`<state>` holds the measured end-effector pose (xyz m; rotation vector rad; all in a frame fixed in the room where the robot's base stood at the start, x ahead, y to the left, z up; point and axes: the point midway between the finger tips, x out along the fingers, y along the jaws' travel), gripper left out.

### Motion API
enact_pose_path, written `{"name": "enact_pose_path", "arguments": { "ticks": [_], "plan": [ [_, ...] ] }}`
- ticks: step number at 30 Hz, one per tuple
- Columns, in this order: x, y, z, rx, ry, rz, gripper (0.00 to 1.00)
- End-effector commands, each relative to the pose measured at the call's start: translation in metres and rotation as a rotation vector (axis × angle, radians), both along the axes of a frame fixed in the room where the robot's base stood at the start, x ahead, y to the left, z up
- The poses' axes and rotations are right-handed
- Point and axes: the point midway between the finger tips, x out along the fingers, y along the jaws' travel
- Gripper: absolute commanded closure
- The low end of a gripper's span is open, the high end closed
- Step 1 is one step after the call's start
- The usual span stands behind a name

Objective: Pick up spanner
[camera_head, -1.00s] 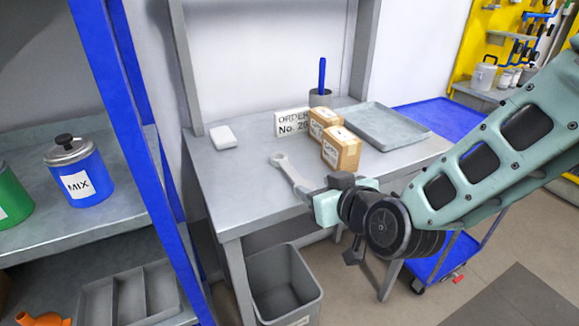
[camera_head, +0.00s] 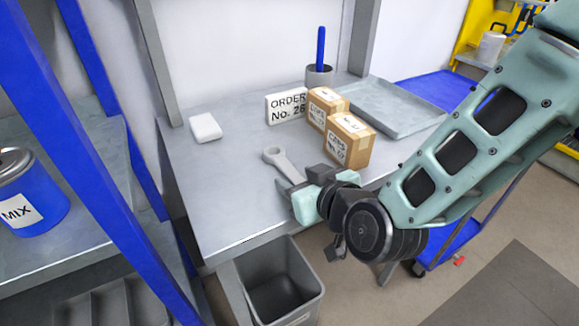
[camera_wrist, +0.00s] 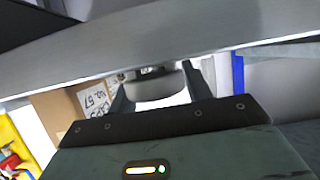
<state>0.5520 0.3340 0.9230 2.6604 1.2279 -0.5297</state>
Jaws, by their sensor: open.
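The grey spanner (camera_head: 285,166) lies on the metal table, its ring end pointing to the back left in the head view. Its near end is hidden behind my gripper (camera_head: 308,190). My gripper is open, low at the table's front edge, around or right beside the spanner's near end; I cannot tell which. In the wrist view the two fingers of my gripper (camera_wrist: 160,88) stand apart. A grey curved shape shows between them, and I cannot tell if it is the spanner.
Two cardboard boxes (camera_head: 347,143) stand just right of the spanner, before a grey tray (camera_head: 400,108). An order sign (camera_head: 286,107), a pen pot (camera_head: 319,76) and a white block (camera_head: 205,128) are behind. The table's left part (camera_head: 215,190) is clear. A grey bin (camera_head: 280,290) stands below.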

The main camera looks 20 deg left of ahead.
Motion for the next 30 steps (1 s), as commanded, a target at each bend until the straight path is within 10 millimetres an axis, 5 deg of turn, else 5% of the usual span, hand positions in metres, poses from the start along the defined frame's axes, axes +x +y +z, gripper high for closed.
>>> {"name": "enact_pose_path", "arguments": {
  "ticks": [6,10,14,16,23,30],
  "plan": [
    [0.000,0.000,0.000,0.000,0.000,0.000,0.51],
    [0.000,0.000,0.000,0.000,0.000,0.000,0.84],
    [0.000,0.000,0.000,0.001,-0.001,0.000,0.89],
    [0.000,0.000,0.000,0.000,0.000,0.000,1.00],
    [-0.001,-0.001,0.004,-0.002,0.003,0.000,1.00],
    [0.000,0.000,0.039,0.002,-0.004,-0.001,1.00]
  ]
}}
